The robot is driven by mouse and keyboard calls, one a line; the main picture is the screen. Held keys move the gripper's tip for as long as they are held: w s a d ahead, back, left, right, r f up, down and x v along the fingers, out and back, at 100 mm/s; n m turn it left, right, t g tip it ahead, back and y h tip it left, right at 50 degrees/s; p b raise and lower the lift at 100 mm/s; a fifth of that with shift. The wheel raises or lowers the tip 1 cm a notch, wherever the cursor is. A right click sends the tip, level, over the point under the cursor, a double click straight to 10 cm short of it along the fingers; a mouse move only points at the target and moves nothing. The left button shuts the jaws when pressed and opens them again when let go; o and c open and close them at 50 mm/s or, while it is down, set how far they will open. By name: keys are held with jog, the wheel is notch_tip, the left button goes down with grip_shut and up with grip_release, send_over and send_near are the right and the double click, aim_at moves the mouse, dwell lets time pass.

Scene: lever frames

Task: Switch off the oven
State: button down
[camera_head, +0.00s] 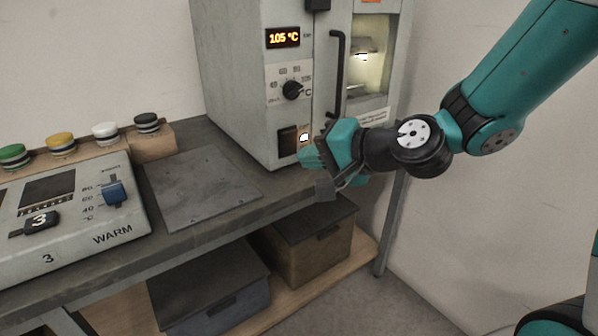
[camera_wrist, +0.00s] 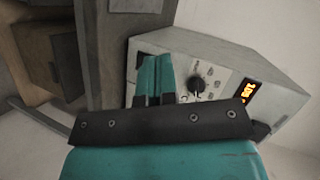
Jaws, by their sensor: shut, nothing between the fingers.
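The oven (camera_head: 235,75) is a pale grey box at the back of the bench; it also shows in the wrist view (camera_wrist: 225,45). Its orange display (camera_head: 283,38) reads 105 °C. Below are a black dial (camera_head: 292,90) and a dark brown rocker switch (camera_head: 287,141). A small white light (camera_head: 304,137) glows beside the switch. My gripper (camera_head: 308,157) is shut and empty, just right of and below the switch; I cannot tell whether it touches the front. In the wrist view its teal fingers (camera_wrist: 155,60) lie together, left of the dial, and cover part of the panel.
The oven has a black door handle (camera_head: 337,75) and a lit window (camera_head: 370,55). A flat metal plate (camera_head: 200,190) lies on the bench. A warming unit (camera_head: 75,230) with a blue slider stands at left, before several coloured caps. Bins (camera_head: 310,245) sit on the shelf below.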

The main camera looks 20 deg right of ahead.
jog(key=w+d+f+m+t+h+b, duration=0.2)
jog(key=w+d+f+m+t+h, duration=0.1)
jog(key=d+m, duration=0.4)
jog(key=shift+w+d+f+t+h, duration=0.4)
jog(key=shift+w+f+t, duration=0.3)
jog(key=shift+w+f, duration=0.2)
jog(key=p, duration=1)
send_near(293, 139)
jog(key=x, duration=0.7)
jog(key=shift+a, duration=0.1)
